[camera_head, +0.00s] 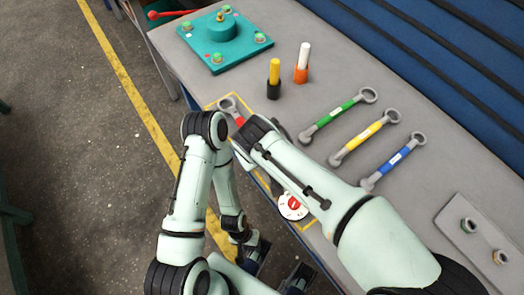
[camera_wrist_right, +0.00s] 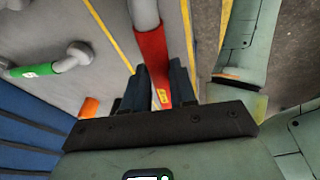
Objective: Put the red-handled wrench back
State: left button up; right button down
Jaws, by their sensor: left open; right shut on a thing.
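The red-handled wrench shows in the head view as a grey ring end and a short piece of red handle (camera_head: 239,120), inside a yellow outline on the grey table; my right arm hides the rest. In the right wrist view its red handle (camera_wrist_right: 151,60) stands between the fingers of my right gripper (camera_wrist_right: 155,88), which is shut on it. I cannot tell whether the wrench touches the table. My left gripper (camera_head: 274,268) is open and empty, low in the head view, beside the table's near edge.
Green (camera_head: 333,114), yellow (camera_head: 363,137) and blue (camera_head: 394,162) wrenches lie in a row on the table. Two markers, yellow (camera_head: 274,78) and orange (camera_head: 301,68), stand upright. A teal plate (camera_head: 226,52) lies at the far end. A red-white disc (camera_head: 292,206) is near the edge.

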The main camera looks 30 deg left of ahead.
jog(key=shift+f+b, duration=0.5)
dwell(0.4)
jog(key=c, duration=0.8)
grip_release()
jog(key=shift+f, duration=0.1)
jog(key=p+v, duration=0.2)
jog(key=v, duration=1.1)
jog(key=shift+s+r, duration=0.1)
jog(key=shift+r, duration=0.2)
